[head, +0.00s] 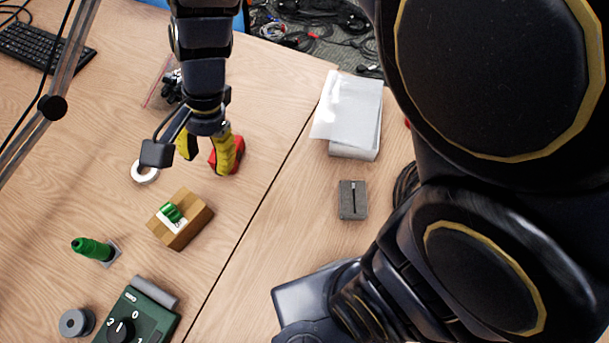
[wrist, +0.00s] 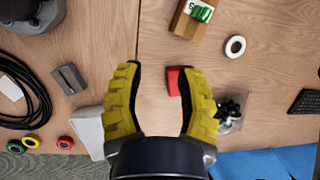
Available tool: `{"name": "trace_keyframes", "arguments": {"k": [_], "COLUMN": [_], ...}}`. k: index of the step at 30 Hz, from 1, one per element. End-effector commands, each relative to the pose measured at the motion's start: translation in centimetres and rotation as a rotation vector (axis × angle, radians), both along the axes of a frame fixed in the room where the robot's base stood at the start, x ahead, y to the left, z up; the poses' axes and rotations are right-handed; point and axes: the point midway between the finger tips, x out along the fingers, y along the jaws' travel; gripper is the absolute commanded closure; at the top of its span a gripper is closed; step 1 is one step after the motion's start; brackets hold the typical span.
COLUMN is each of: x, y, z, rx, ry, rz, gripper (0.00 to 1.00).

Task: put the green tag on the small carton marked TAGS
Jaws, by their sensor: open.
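The small carton (head: 192,232) is brown cardboard with a white label, and it also shows at the top of the wrist view (wrist: 184,26). A green piece (head: 172,212), which looks like the green tag, lies on its top and partly covers the label print; it also shows in the wrist view (wrist: 202,13). My gripper (head: 207,158) has yellow fingers and is behind the carton, apart from it. In the wrist view my gripper (wrist: 161,72) is open, with nothing held between the fingers.
A red object (wrist: 174,80) is below my fingers, partly hidden in the head view. A white ring (head: 145,171), a green cylinder (head: 90,248), a green dial box (head: 135,318) and a grey block (head: 352,200) stand around. A white tray (head: 354,150) is right. Bare table surrounds the carton.

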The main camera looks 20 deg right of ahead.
Motion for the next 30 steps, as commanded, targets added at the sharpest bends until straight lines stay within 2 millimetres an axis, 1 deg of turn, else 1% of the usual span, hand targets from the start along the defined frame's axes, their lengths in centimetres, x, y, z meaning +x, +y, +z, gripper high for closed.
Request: {"name": "trace_keyframes", "arguments": {"k": [1,2,3,6,9,12,15,18,30], "x": [-1.3,-2.1,-3.3,-6.4,-9.0,-11.2,-12.3,-12.7,-12.6], "y": [-2.2,-3.4,-5.0,-8.7,-11.5,-13.4,-14.4,-14.7,-14.5], "z": [1.3,1.8,2.5,3.8,4.7,5.1,5.2,5.2,5.2], "rx": [-0.012,-0.023,-0.039,-0.082,-0.128,-0.155,-0.168,-0.173,-0.164], "ry": [-0.036,-0.054,-0.072,-0.102,-0.119,-0.11,-0.104,-0.101,-0.098], "rz": [0.088,0.149,0.229,0.412,0.556,0.652,0.708,0.727,0.732], "gripper": [0.64,0.64,0.64,0.64,0.64,0.64,0.64,0.64,0.64]}}
